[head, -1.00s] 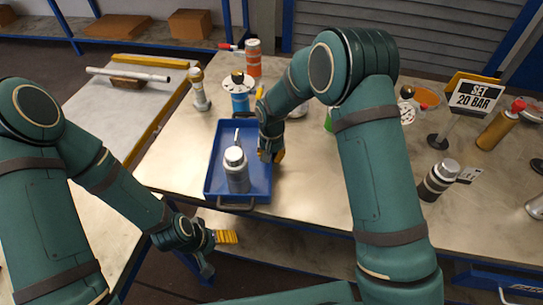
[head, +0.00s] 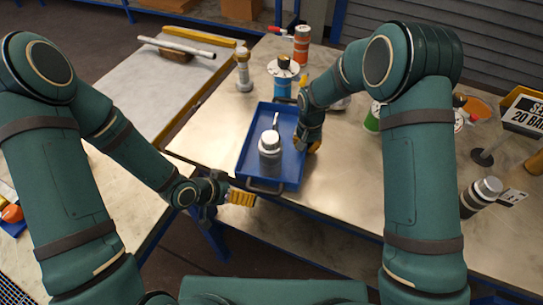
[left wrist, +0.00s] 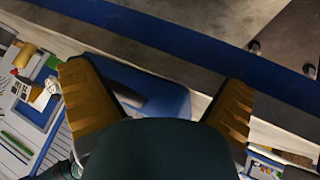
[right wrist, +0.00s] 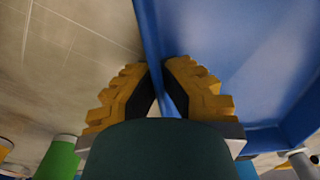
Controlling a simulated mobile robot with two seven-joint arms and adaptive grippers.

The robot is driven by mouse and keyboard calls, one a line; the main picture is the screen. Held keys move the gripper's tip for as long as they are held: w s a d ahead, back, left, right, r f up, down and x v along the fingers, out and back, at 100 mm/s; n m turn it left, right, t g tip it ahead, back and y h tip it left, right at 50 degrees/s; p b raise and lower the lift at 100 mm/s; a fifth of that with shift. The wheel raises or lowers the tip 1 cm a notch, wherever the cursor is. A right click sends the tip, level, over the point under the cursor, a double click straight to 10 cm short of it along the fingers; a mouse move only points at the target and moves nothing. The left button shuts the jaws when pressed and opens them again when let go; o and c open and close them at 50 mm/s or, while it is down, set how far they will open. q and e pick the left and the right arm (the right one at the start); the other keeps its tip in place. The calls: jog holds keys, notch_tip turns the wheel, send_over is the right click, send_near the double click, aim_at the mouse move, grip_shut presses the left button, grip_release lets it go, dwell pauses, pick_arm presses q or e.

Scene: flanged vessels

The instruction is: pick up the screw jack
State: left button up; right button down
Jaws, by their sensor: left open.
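A cream, flanged upright piece (head: 243,70) stands at the bench's back left; it may be the screw jack, but I cannot tell for certain. A grey cylinder with a silver cap (head: 270,148) stands upright in the blue tray (head: 250,165). My right gripper (head: 304,142) is at the tray's right wall. In the right wrist view its fingers (right wrist: 163,66) are close together with the tray wall between them. My left gripper (head: 243,197) is open and empty, left of the tray's front handle, off the bench's front edge. Its spread fingers show in the left wrist view (left wrist: 158,78).
A blue flanged vessel (head: 283,82) and an orange one (head: 301,45) stand behind the tray. A green one (head: 372,118) is partly hidden by my right arm. The left table (head: 150,90) bears a pipe.

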aim_at(261, 162)
pick_arm(q)
notch_tip(261, 162, up, 10)
jog(key=w+m+t+h, duration=0.1)
jog(key=w+m+h, duration=0.1)
jog(key=m+h, duration=0.4)
jog(key=shift+m+y, duration=0.4)
jog(key=shift+m, duration=0.2)
jog(key=x, duration=0.5)
jog(key=shift+w+d+f, duration=0.15)
jog(key=shift+w+f, duration=0.15)
jog(key=shift+w, duration=0.1)
jog(key=shift+w+x, duration=0.15)
jog(key=shift+x, duration=1.3)
jog(key=shift+w+x, duration=0.15)
jog(key=shift+x, duration=1.35)
jog(key=shift+r, duration=0.2)
jog(key=shift+r, duration=0.1)
jog(key=c, duration=1.3)
